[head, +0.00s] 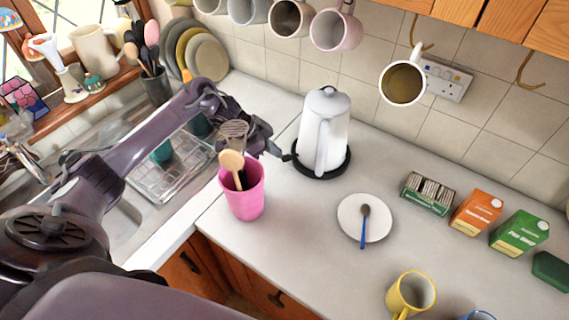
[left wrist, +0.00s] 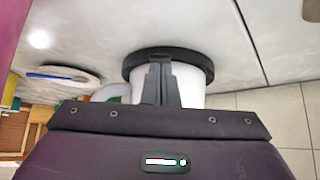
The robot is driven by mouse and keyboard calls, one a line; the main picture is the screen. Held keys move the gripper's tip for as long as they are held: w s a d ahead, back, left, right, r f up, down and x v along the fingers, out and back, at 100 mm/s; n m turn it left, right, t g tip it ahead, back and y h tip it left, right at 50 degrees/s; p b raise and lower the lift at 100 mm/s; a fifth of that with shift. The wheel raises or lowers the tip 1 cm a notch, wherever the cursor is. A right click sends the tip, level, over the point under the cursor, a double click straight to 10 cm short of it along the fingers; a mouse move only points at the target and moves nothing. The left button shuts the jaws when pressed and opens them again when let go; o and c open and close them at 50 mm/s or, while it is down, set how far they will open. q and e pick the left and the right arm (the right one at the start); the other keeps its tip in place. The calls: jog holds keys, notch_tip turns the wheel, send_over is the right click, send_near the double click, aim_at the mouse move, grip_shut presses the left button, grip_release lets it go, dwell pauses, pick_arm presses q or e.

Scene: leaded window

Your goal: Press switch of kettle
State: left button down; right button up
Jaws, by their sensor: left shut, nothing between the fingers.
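A white kettle (head: 322,130) stands upright on a round black base (head: 337,169) on the counter near the tiled wall, its handle towards the front. My left gripper (head: 284,157) is shut and empty at the left of the kettle's base. In the left wrist view its closed fingertips (left wrist: 160,62) overlap the lower part of the kettle (left wrist: 188,80) and the black base (left wrist: 135,62). I cannot tell whether they touch it. The switch is not clearly visible. My right gripper is not in view.
A white plate (head: 352,224) with a blue-handled spoon (head: 364,228) lies in front of the kettle. Mugs (head: 335,30) hang above. Tea boxes (head: 476,214) stand at the right.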

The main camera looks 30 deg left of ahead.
pick_arm(q)
jog(key=shift+w+d+f, duration=0.2)
jog(key=shift+d+f, duration=0.05)
jog(key=shift+f, duration=0.25)
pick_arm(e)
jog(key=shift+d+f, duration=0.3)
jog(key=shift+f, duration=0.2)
pick_arm(q)
jog(key=shift+r, duration=0.1)
